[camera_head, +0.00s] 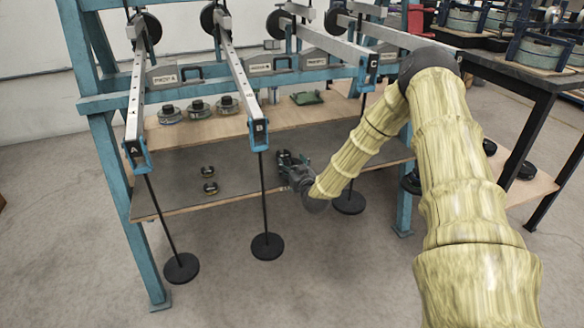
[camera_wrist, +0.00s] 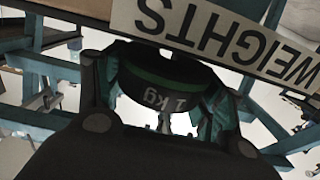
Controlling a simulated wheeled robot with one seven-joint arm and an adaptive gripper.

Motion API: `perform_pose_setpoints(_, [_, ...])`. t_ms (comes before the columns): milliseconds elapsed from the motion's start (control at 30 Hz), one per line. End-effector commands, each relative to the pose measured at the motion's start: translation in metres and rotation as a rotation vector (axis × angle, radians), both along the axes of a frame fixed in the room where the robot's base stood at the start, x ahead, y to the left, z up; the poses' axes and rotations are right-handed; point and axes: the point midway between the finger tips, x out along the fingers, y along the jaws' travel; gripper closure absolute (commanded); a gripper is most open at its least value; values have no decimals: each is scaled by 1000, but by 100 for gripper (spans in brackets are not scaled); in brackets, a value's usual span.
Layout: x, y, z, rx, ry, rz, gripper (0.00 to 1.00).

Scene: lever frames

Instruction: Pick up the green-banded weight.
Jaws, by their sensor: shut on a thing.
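In the head view, my gripper (camera_head: 288,162) is at the lower shelf, right of lever B's hanging rod. The held weight is too small and covered to make out clearly there.
Several discs sit on the upper shelf (camera_head: 280,122). Rods with round black plates (camera_head: 267,246) hang in front. A "WEIGHTS" sign (camera_wrist: 220,35) is close to the held weight in the wrist view.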

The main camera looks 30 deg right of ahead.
Motion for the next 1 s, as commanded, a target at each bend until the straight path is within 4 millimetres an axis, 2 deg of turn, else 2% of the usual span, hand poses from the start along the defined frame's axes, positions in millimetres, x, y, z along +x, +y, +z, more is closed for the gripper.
perform_pose_setpoints(33, [2, 0, 10, -1, -6, 1, 79])
perform_pose_setpoints(167, [2, 0, 24, 0, -6, 0, 79])
perform_pose_setpoints(367, [-22, 5, 24, 0, -3, 0, 79])
perform_pose_setpoints(467, [-36, 8, 26, 1, -3, 0, 79])
perform_pose_setpoints(800, [-104, 22, 32, 1, -3, 0, 79])
perform_pose_setpoints(1000, [-133, 28, 34, 1, -3, 0, 79])
